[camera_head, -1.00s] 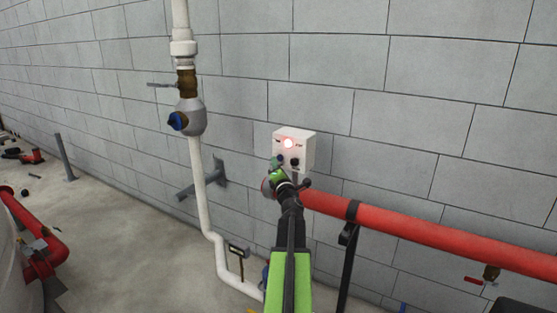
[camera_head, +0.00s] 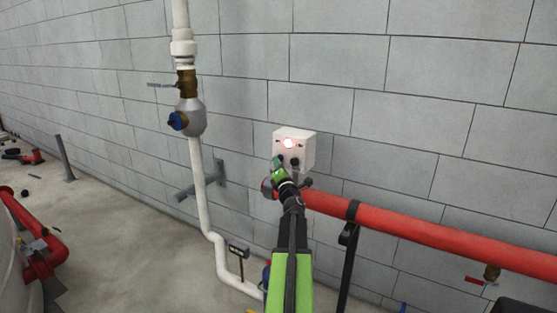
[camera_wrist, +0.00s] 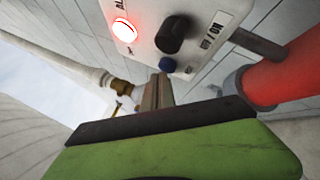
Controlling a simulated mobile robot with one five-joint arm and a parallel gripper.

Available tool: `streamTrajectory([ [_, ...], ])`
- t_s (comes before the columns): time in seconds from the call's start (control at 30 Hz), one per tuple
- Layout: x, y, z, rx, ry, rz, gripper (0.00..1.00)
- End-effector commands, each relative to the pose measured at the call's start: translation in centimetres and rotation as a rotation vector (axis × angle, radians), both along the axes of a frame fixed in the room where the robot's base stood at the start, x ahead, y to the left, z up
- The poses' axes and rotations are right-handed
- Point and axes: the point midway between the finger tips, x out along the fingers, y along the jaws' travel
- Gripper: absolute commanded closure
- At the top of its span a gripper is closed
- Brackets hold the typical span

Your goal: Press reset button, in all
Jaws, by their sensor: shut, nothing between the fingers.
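A white control box (camera_head: 308,152) is mounted on the block wall, with a glowing red lamp (camera_head: 289,143) on its face. In the wrist view, the lit lamp (camera_wrist: 124,29), a black knob (camera_wrist: 174,33) and a blue button (camera_wrist: 167,65) show on the box face. My gripper (camera_head: 278,163) is shut and empty at the lower left of the box. In the wrist view its fingertips (camera_wrist: 164,80) lie just below the blue button. I cannot tell whether they touch it. In the head view the gripper hides the button.
A thick red pipe (camera_head: 430,233) runs along the wall right of and below the box. A white vertical pipe (camera_head: 199,170) with a blue-capped valve (camera_head: 190,119) stands to the left.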

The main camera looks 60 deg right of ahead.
Motion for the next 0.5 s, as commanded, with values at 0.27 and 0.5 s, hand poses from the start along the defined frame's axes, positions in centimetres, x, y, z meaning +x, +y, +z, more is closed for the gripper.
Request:
streamTrajectory([
  [0.27,-0.02,-0.37,0.0,0.0,0.0,0.0,1.0],
  [0.5,-0.05,-0.69,0.0,0.0,-0.001,-0.001,1.0],
])
